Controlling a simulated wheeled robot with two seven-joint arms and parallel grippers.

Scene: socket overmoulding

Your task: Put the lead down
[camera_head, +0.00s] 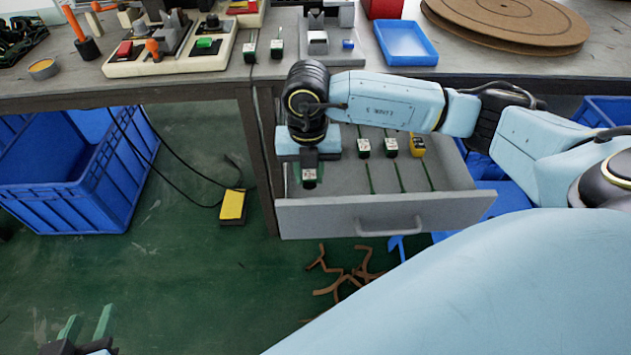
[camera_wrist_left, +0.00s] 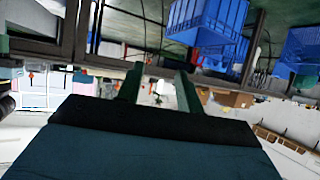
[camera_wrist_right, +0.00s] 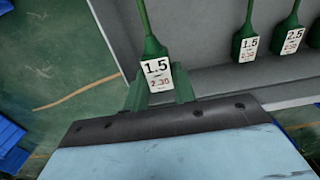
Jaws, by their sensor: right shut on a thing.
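My right gripper (camera_head: 310,180) points down over the left end of the open grey drawer (camera_head: 345,218). It is shut on a green lead with a white tag (camera_wrist_right: 158,75) reading 1.5 and 2.30. The lead's thin stem runs up out of the right wrist view, beside the drawer wall. I cannot tell whether the lead touches the drawer floor.
The workbench (camera_head: 470,68) above the drawer carries fixtures, two green leads, a blue tray (camera_head: 406,43) and a round brown disc (camera_head: 508,20). A blue crate (camera_head: 75,185) stands left below. A yellow-topped box (camera_head: 232,206) and brown scraps (camera_head: 345,275) lie on the floor.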

